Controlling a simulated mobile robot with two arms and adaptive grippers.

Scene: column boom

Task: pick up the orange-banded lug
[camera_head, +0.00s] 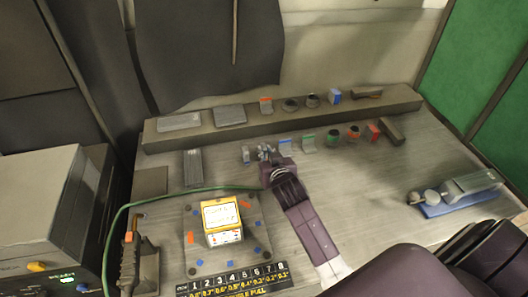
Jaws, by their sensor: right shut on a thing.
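My right gripper (265,155) is at the left part of the front row of small parts, its arm coming in from the lower right. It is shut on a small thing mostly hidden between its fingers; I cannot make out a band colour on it. A small grey lug with an orange-red band (266,104) stands on the raised ledge behind, apart from the gripper. My left gripper is not in view.
The long grey ledge (215,130) runs behind the row. A yellow box (222,222) sits on a square plate at front left, with a green cable (160,194) behind it. A blue-based fixture (460,202) stands at right.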

